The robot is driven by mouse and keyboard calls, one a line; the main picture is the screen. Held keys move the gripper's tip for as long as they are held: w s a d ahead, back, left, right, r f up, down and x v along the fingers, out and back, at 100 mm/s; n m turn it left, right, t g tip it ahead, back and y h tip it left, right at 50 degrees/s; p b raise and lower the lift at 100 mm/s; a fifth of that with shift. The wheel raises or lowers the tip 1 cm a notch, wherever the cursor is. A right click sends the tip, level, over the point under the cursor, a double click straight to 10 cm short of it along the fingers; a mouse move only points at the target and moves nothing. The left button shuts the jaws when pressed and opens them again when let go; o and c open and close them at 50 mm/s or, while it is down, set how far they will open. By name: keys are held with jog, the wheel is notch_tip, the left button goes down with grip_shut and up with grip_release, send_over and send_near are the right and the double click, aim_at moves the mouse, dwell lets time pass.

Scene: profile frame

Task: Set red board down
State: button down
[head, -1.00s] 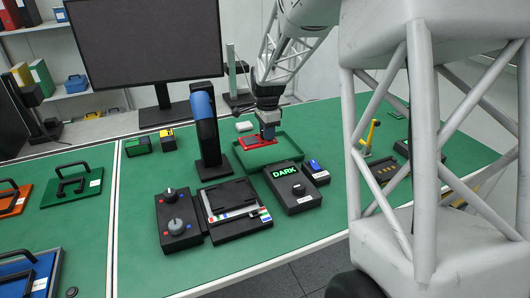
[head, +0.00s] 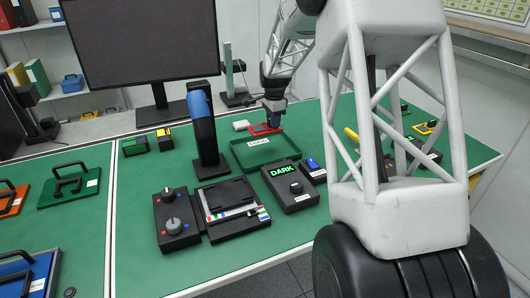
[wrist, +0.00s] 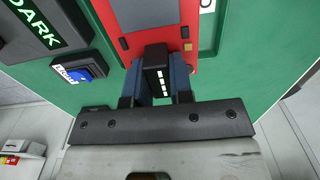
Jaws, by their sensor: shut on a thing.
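My gripper (head: 274,120) is shut on the upright black handle (wrist: 155,68) of the red board (head: 256,130). In the wrist view the fingers' blue pads press on both sides of the handle, and the red board (wrist: 187,63) with its grey panel extends ahead of them. In the head view the board appears at the far rim of the green tray (head: 262,157), which carries a white label. The tray's floor shows empty in that view. I cannot tell how high the board is above the table.
A black box reading DARK (head: 290,187) and a small box with a blue button (head: 313,169) stand in front of the tray. A black stand with a blue top (head: 204,130) rises to the left.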

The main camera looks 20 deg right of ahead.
jog(key=shift+f, duration=0.1)
send_over(273, 149)
jog(key=shift+s+a+f, duration=0.1)
jog(key=shift+f, duration=2.95)
jog(key=shift+f, duration=1.85)
jog(key=shift+f, duration=0.15)
jog(key=c, duration=1)
grip_release()
notch_tip(273, 149, up, 12)
jog(key=shift+r, duration=0.15)
